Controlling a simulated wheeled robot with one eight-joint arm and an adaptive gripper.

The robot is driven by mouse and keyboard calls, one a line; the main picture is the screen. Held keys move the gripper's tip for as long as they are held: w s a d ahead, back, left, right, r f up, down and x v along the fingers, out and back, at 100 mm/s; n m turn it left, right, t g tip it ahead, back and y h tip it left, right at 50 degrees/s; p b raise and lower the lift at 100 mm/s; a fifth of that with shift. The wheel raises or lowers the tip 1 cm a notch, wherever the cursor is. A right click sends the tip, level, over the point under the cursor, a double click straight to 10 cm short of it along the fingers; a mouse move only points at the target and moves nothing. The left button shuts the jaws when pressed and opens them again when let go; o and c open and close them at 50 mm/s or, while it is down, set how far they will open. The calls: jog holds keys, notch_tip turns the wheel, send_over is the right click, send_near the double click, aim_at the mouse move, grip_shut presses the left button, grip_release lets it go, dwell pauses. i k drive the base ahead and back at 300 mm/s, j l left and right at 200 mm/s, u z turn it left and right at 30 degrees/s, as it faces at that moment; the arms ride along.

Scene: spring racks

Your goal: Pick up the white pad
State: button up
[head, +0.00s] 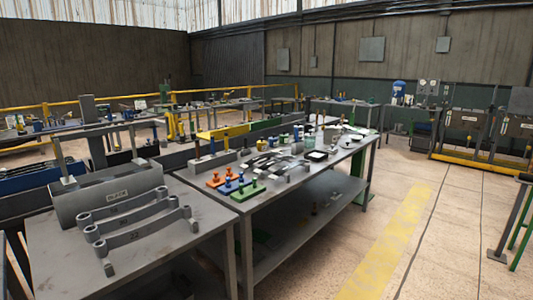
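A small flat pale piece with a dark rim (317,155) lies on the long grey workbench (290,191), near its front edge right of the middle. It may be the white pad, but it is too small to be sure. Other small pale items lie farther back on the same bench, and I cannot tell their shape. My gripper is not in view.
Orange (217,180), blue (233,184) and green (248,190) fixtures stand at the bench's near end, with metal parts beyond them. A nearer table (170,255) holds grey leaf springs (137,217). Open floor (430,235) lies to the right.

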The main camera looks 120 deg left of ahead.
aim_at(332, 151)
jog(key=u, duration=4.4)
